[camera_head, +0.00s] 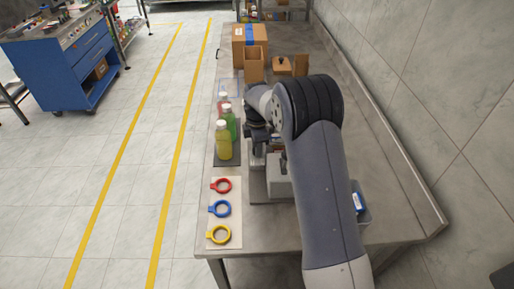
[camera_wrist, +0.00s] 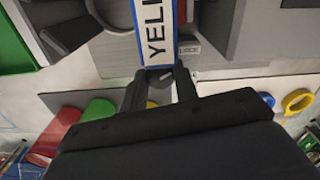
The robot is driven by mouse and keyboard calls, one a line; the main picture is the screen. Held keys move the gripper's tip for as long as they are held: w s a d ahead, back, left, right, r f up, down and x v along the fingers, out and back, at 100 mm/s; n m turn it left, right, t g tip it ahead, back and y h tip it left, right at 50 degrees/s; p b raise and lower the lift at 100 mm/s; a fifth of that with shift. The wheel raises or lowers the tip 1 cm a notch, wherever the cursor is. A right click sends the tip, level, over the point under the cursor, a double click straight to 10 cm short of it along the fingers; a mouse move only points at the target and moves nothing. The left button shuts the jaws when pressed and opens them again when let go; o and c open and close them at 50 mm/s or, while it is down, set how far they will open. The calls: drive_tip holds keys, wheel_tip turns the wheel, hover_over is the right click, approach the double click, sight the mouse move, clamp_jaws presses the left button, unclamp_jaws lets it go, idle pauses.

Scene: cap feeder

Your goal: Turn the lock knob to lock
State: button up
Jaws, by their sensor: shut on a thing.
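The lock knob (camera_wrist: 158,77) is a small dark round piece between my fingertips in the wrist view, mostly hidden by them. My gripper (camera_wrist: 161,88) is shut on it. A small plate (camera_wrist: 189,49) with the word LOCK is just beside the knob. A white sign with a blue border (camera_wrist: 156,30), reading "YELL" where visible, is just above the fingers. In the head view the grey cap feeder (camera_head: 279,188) is partly behind my arm. The knob and fingertips cannot be made out there, and the knob's exact angle is not clear.
Yellow (camera_head: 224,142), green (camera_head: 229,122) and red (camera_head: 223,103) capped bottles stand close left of the feeder. Red (camera_head: 222,178), blue (camera_head: 212,209) and yellow (camera_head: 210,234) rings lie on a pale board at front left. Cardboard boxes (camera_head: 245,38) are at the back.

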drive_tip(key=shift+n, duration=0.4)
drive_tip(key=o, duration=1)
drive_tip(key=shift+c, duration=0.2)
drive_tip(key=shift+r, duration=0.15)
wheel_tip(320, 180, up, 11)
drive_tip(key=b, duration=0.1)
drive_tip(key=shift+f, duration=0.2)
